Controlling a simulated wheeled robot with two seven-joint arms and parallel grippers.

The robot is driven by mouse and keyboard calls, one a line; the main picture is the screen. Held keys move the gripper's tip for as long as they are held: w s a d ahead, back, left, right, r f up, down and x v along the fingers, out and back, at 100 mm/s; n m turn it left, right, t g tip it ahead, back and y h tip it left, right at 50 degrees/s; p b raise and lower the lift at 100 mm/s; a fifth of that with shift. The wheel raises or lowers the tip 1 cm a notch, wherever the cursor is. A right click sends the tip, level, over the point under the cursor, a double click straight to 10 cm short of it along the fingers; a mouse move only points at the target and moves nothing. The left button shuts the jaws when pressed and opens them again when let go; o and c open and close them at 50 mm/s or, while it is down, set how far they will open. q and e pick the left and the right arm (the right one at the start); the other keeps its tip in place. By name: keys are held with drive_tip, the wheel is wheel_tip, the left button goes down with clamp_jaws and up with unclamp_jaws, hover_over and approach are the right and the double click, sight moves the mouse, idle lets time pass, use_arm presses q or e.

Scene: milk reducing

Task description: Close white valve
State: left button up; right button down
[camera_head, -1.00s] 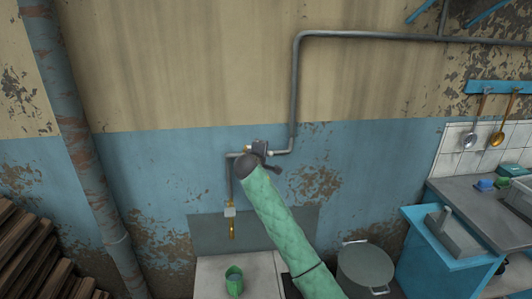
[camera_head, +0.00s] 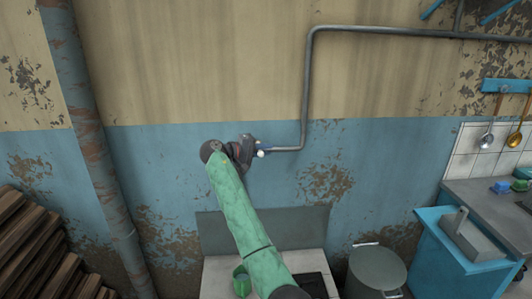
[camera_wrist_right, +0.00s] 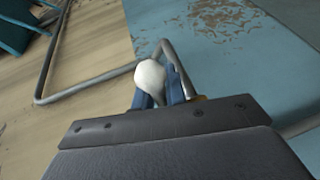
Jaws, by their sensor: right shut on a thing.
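The white valve (camera_head: 262,153) sits on the grey pipe on the wall, and only a small part of it shows in the head view. In the right wrist view its rounded white handle (camera_wrist_right: 150,76) stands between the two blue fingers. My right gripper (camera_wrist_right: 160,95) is shut on the white valve. In the head view my right gripper (camera_head: 257,150) is at the pipe's lower end, with its wrist to the left of the valve. My green-sleeved right arm covers the pipe below and the tap. My left gripper is not in view.
The grey pipe (camera_head: 307,90) runs up the wall and then right. Below are a white counter (camera_head: 222,277) with a green cup (camera_head: 241,281), a large grey pot (camera_head: 377,268) and a blue cabinet (camera_head: 440,262). Stacked wood (camera_head: 30,250) stands at the left.

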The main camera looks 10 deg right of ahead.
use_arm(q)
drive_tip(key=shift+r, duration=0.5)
use_arm(e)
drive_tip(key=shift+a+g, duration=0.15)
drive_tip(key=shift+g, duration=0.15)
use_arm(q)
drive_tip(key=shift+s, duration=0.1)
use_arm(e)
drive_tip(key=c, duration=1.7)
unclamp_jaws()
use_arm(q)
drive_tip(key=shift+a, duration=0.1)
use_arm(e)
drive_tip(key=shift+w+f, duration=0.1)
drive_tip(key=shift+a, duration=0.1)
